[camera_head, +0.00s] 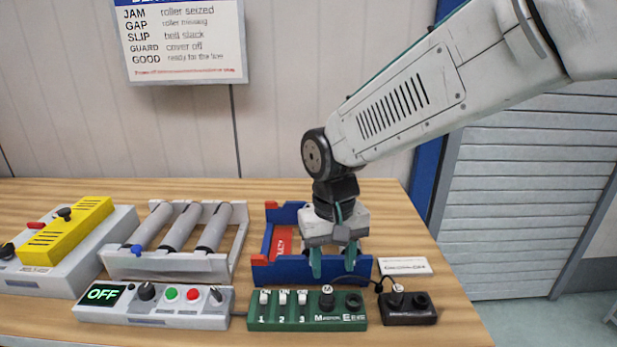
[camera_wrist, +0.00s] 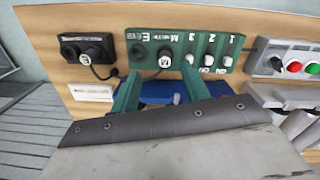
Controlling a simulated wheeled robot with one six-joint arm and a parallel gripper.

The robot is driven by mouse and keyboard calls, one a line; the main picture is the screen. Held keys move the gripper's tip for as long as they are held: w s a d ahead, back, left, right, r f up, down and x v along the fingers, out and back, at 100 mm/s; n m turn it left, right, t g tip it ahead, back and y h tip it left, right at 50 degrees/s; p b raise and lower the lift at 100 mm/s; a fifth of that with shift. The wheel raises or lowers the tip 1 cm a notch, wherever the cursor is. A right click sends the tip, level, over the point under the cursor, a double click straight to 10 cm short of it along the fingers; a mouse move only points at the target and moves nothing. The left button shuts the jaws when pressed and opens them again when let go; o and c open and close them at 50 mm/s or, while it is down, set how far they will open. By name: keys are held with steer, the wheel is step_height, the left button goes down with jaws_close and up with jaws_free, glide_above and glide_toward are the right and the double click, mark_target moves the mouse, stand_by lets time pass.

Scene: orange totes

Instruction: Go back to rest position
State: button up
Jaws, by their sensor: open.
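My gripper (camera_head: 333,262) is open, with its two green fingers pointing down over the front part of a blue tray (camera_head: 290,270). Nothing shows between the fingers. The blue tray has a red part inside and is partly hidden behind my gripper. In the wrist view my gripper's fingers (camera_wrist: 160,92) stand apart, with the blue tray (camera_wrist: 160,90) beyond them. A green switch panel (camera_head: 307,322) lies just in front of the tray; it also shows in the wrist view (camera_wrist: 185,50).
A small black box (camera_head: 408,316) with a cable and a white label plate (camera_head: 405,266) lie at right. A grey control box (camera_head: 155,318) reads OFF. A roller frame (camera_head: 170,264) and a yellow-covered unit (camera_head: 75,236) stand at left. A sign (camera_head: 183,40) hangs on the wall.

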steer(key=s+d+r+m+t, duration=0.1)
steer(key=s+d+r, duration=0.2)
steer(key=s+d, duration=0.6)
steer(key=s+d+r+m+t, duration=0.1)
steer(key=s+d+r, duration=0.3)
steer(key=s+d, duration=0.5)
steer(key=d, duration=0.2)
steer(key=shift+s+d+r+m, duration=0.15)
steer(key=shift+d+m, duration=0.15)
